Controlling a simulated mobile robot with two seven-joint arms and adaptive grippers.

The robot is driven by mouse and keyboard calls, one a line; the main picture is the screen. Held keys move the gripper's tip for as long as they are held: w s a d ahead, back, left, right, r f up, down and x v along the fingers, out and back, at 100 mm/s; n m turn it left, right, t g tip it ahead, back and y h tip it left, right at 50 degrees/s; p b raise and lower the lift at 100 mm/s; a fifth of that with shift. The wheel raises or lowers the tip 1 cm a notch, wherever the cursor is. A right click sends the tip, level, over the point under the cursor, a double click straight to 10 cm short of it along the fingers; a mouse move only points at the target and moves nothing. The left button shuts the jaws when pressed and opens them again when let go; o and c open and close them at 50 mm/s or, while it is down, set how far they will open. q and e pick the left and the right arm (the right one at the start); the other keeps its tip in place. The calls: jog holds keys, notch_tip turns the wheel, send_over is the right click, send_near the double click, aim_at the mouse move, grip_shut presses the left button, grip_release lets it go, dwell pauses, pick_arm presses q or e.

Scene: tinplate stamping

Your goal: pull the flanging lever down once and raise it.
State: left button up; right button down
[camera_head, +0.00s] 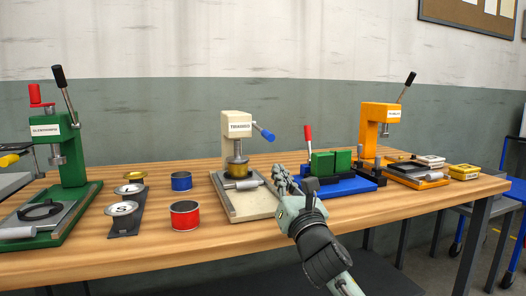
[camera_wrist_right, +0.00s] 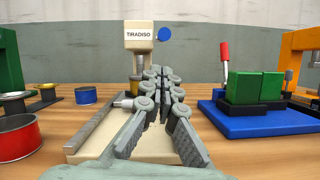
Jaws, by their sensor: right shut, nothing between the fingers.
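Several stations on the bench carry levers; I cannot tell by its look which one is the flanging lever. The cream press (camera_head: 236,122) has a blue-handled lever (camera_head: 263,131) at its right side, sloping down to the right. In the right wrist view its blue end (camera_wrist_right: 164,34) shows beside the head. A red-handled lever (camera_head: 308,136) stands upright by the blue fixture with green blocks (camera_head: 343,185). My right gripper (camera_head: 282,178) is shut and empty, in front of the cream press and apart from its lever; it also shows in the wrist view (camera_wrist_right: 163,75). My left gripper is out of view.
A green press (camera_head: 74,150) with black and red handles stands left, an orange press (camera_head: 377,120) with a black lever right. Red (camera_head: 185,215) and blue (camera_head: 181,181) cans and a strip with discs (camera_head: 128,205) lie between the green and cream presses.

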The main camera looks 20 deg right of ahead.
jog(key=shift+w+r, duration=0.25)
jog(key=shift+w, duration=0.05)
send_near(262, 131)
jog(key=w+f, duration=0.1)
jog(key=w, duration=0.3)
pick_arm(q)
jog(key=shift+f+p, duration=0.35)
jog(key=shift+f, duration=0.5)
pick_arm(e)
jog(key=shift+w+d, duration=0.25)
jog(key=shift+w, duration=0.2)
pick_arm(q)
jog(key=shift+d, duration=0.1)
pick_arm(e)
jog(key=shift+r, duration=0.1)
